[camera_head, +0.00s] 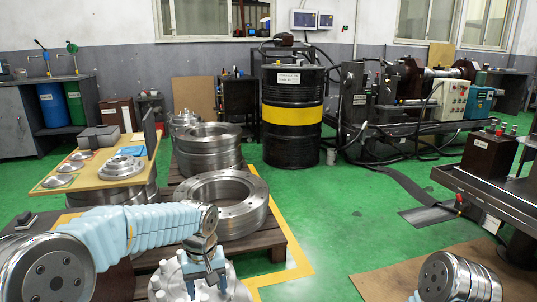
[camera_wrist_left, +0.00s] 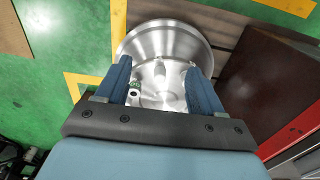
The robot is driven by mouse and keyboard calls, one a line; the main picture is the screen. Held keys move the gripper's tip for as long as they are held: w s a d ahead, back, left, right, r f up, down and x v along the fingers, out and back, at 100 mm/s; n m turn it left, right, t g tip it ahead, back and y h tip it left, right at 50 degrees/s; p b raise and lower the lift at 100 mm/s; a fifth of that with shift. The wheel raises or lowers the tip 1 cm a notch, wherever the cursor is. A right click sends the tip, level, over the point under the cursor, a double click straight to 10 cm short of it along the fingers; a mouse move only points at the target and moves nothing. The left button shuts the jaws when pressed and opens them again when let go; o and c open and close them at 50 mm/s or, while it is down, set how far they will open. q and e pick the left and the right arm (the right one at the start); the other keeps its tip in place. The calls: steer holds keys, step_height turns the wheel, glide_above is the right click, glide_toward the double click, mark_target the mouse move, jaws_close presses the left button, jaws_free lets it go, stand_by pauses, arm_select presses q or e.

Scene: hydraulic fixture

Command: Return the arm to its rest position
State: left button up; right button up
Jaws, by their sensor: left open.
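My left arm (camera_head: 140,230) comes in from the left in the head view, with a pale blue sleeve and metal joints. Its gripper (camera_head: 207,275) points down over a round metal flanged part (camera_head: 240,288) at the bottom of the picture. In the left wrist view, the two blue fingers of the left gripper (camera_wrist_left: 160,68) stand apart on either side of the shiny flanged part (camera_wrist_left: 172,38). I cannot tell whether they touch it. My right arm (camera_head: 458,278) shows only as a metal joint at the lower right; its gripper is not clearly visible.
Large steel rings (camera_head: 222,203) sit on a dark pallet (camera_head: 262,238) beside the left arm. A wooden-topped table (camera_head: 92,184) with metal parts stands at left. A black drum (camera_head: 292,135) is behind. Green floor (camera_head: 335,225) is clear in the middle; a dark bench (camera_head: 490,190) stands at right.

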arm_select(q)
steer(key=s+d+f+m+h+p, duration=0.1)
steer(key=s+f+p, duration=0.15)
steer(key=f, duration=0.65)
steer(key=s+d+f+m+h+p, duration=0.1)
steer(key=s+f+h, duration=0.15)
steer(key=f, duration=0.55)
steer(key=s+f+p, duration=0.1)
steer(key=s+f, duration=0.3)
steer(key=s, duration=0.3)
steer(key=s+d+f+p, duration=0.1)
steer(key=s+f, duration=0.3)
steer(key=s, duration=0.4)
steer(key=shift+n+t+h, duration=0.3)
steer(key=shift+t+h, duration=0.05)
steer(key=shift+t, duration=0.05)
steer(key=shift+f, duration=0.1)
